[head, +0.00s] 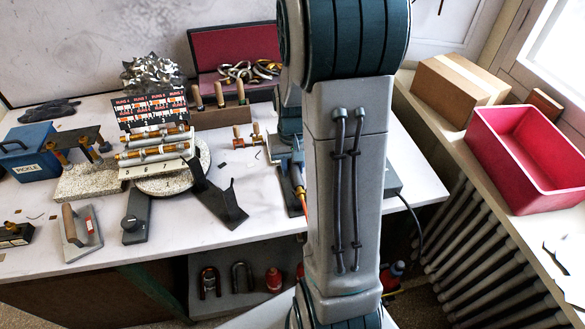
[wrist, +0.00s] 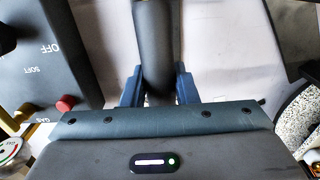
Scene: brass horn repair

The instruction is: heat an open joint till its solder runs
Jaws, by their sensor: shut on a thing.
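My gripper (wrist: 158,86) is shut on a dark, rounded handle (wrist: 155,45), seemingly a torch handle; its far end is out of the wrist view. In the head view my gripper (head: 297,166) is right of the brass work, partly hidden by my arm, with an orange strip below it. Brass tubes with joints (head: 152,145) lie in rows on a pale numbered rack (head: 160,165), above a speckled round plate (head: 178,184). I cannot tell which joint is open. No flame shows clearly. A dark box (wrist: 38,55) marked OFF, SOFT and GAS stands left of my gripper.
A chart (head: 122,118) marked RUNS stands behind the rack. A dark angled stand (head: 219,200) lies in front of the plate. A blue PICKLE tub (head: 28,160) is at left. A pink bin (head: 530,160) is on the right sill. The bench front is partly clear.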

